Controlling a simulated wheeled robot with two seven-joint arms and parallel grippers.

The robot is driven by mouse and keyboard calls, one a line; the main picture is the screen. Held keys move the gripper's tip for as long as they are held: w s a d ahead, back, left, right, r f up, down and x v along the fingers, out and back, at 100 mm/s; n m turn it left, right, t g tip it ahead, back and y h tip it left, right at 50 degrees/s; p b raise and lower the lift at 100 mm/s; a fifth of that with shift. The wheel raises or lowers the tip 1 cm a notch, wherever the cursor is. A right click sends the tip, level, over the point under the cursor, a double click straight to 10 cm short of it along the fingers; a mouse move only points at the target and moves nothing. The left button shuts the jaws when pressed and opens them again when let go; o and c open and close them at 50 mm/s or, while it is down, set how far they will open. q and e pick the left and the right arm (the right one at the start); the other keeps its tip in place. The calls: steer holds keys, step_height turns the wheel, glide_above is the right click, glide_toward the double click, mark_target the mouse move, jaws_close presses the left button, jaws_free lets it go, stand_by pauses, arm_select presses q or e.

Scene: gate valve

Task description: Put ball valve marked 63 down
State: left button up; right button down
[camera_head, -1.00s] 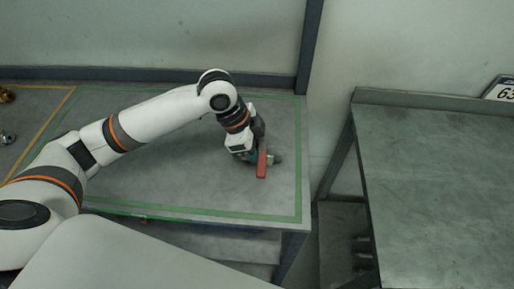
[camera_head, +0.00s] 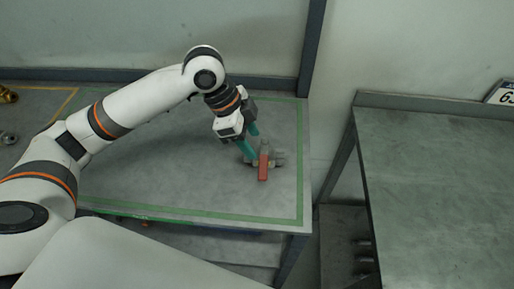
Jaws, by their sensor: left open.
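The ball valve (camera_head: 264,165) lies on the table (camera_head: 180,190), inside the green taped outline near its right side. Its red handle points toward the front edge, and its metal body shows behind and beside the handle. My left gripper (camera_head: 254,146) is open, with teal fingers just above and behind the valve, pointing down at it. The fingertips overlap the valve's back part in the picture, so I cannot tell whether they still touch it. No marking is readable on the valve. My right gripper is not in view.
A sign (camera_head: 502,93) with a partly cut number stands at the far right, behind a second, empty metal table (camera_head: 440,190). A gap separates the two tables. Brass and metal parts (camera_head: 8,95) sit at the left edge, near yellow tape. The green outline's middle is clear.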

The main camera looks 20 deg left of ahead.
arm_select(q)
steer(key=v, duration=0.6)
steer(key=shift+r, duration=0.25)
steer(key=shift+s, duration=0.1)
